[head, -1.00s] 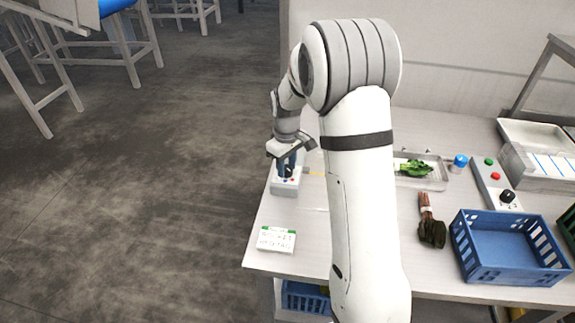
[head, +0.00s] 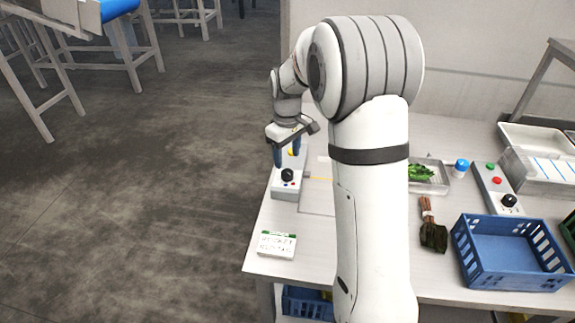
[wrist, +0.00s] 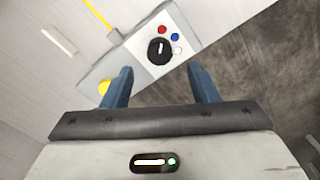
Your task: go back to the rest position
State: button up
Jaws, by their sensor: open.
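My gripper (head: 287,152) is over the left end of the table, above a grey control box (head: 284,194) with a black knob. In the wrist view my gripper (wrist: 160,85) shows two blue fingers spread apart with nothing between them. The control box (wrist: 117,66) lies beyond the fingertips there, with its black knob (wrist: 159,51), red and blue buttons and a yellow button (wrist: 104,87) partly beside the left finger. My arm hides part of the table's middle.
A blue crate (head: 508,282), a brush-like tool (head: 431,230), a metal tray with greens (head: 420,173), a blue-capped jar (head: 460,168) and a second control box (head: 495,188) stand to the right. Stools stand at far left.

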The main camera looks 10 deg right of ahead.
jog(key=shift+r, duration=0.85)
